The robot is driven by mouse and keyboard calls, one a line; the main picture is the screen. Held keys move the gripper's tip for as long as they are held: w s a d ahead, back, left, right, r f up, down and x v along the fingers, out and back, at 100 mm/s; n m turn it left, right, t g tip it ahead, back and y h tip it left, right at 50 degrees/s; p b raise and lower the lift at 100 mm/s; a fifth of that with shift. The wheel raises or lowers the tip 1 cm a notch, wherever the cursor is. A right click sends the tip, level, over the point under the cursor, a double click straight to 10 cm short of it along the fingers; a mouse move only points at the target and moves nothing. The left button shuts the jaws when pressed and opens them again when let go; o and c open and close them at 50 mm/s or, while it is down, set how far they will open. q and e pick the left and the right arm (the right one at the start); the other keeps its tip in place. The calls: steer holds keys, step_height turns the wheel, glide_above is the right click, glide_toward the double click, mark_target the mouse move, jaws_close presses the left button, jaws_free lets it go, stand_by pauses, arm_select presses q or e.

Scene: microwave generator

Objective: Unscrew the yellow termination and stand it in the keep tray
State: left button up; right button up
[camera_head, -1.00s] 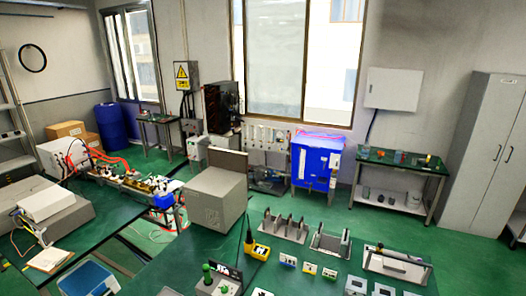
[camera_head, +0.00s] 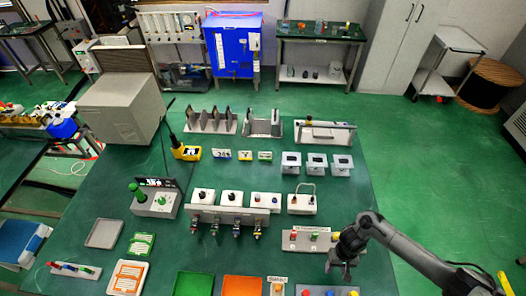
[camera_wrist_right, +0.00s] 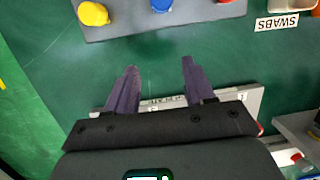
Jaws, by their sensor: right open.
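A yellow round piece (camera_wrist_right: 93,13) sits on a grey plate (camera_wrist_right: 120,32) beside a blue one in the right wrist view. The plate also shows at the bottom edge of the head view, with the yellow piece (camera_head: 353,293) at its right. Another grey holder (camera_head: 290,246) with small coloured caps stands just left of my right gripper. I cannot tell which yellow piece is the termination, or which tray is the keep tray. My right gripper (camera_head: 345,277) is open and empty, pointing down between holder and plate; its fingers (camera_wrist_right: 157,85) are apart. My left gripper is out of view.
A grey tray (camera_head: 103,233), a green tray (camera_head: 195,285) and an orange tray (camera_head: 242,288) lie on the green bench. A panel with hanging connectors (camera_head: 228,217) stands mid-bench. Bare bench lies left of the right arm's holder.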

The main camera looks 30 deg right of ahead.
mark_target(339, 236)
steer(key=shift+t+h, duration=0.8)
steer(key=w+d+r, duration=0.1)
steer(key=w+d, duration=0.2)
steer(key=w+d+r+b, duration=0.1)
steer(key=w+d, duration=0.2)
steer(key=w+d+r+b, duration=0.1)
steer(key=w+d+r, duration=0.1)
steer(key=w+d, duration=0.1)
steer(key=shift+w+d+r, duration=0.1)
steer(key=shift+w+d, duration=0.1)
steer(key=shift+w, duration=0.3)
steer(key=shift+w+r, duration=0.25)
steer(key=shift+w, duration=0.15)
steer(key=shift+f, duration=0.1)
